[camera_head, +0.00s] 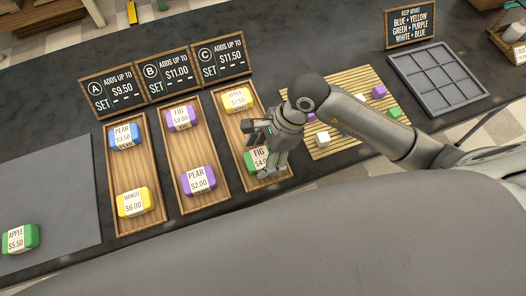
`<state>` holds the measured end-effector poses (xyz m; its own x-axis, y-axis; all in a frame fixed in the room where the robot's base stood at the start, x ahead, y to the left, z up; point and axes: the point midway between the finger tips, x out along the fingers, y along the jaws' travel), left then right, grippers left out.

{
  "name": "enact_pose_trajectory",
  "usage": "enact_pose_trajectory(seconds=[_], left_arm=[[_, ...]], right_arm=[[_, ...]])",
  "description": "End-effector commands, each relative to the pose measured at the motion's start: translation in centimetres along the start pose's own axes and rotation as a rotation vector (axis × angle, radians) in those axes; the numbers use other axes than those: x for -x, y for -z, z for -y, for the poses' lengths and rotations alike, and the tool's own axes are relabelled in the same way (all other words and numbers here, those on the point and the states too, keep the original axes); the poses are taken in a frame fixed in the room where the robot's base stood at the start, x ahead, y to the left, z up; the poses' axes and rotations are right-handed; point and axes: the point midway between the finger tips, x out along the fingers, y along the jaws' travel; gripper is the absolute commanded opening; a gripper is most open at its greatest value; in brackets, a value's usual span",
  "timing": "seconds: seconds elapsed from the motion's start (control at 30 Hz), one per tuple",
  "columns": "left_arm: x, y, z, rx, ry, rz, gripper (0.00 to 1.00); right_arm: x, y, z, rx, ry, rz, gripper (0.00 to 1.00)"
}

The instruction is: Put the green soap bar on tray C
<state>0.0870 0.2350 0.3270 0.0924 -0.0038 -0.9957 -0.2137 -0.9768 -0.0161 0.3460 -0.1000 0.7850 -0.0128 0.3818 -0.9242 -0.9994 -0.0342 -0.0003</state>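Tray C (231,126) is the wooden tray below sign C. A yellow bar labelled apple (237,100) lies at its far end. A green bar labelled fig $4.00 (252,162) lies at its near end, partly hidden by my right gripper. My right gripper (266,150) is over the near half of tray C, at the green fig bar. Its fingers look spread apart; contact with the bar cannot be told. Another green bar, labelled apple $5.50 (19,239), lies on the grey mat (55,200) at the far left. My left gripper is out of view.
Tray A (129,171) holds a blue and a yellow bar. Tray B (188,145) holds two purple bars. Signs stand behind the trays. Right of tray C, a slatted mat (323,145) carries small coloured cubes, partly behind my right arm. A grey gridded tray (437,78) lies beyond.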

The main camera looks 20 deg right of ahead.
Motion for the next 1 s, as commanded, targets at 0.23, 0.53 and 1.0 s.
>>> enact_pose_trajectory(seconds=[0.23, 0.53, 1.0], left_arm=[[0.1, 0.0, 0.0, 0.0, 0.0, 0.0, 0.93], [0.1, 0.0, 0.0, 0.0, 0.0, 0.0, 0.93], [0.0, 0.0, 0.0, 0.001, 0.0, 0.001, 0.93]], right_arm=[[0.1, -0.1, 0.0, 0.0, 0.0, 0.0, 0.7], [4.2, 0.0, 0.2, 0.002, 0.007, -0.001, 0.7], [11.8, -0.1, 0.1, 0.0, 0.002, 0.0, 0.7]])
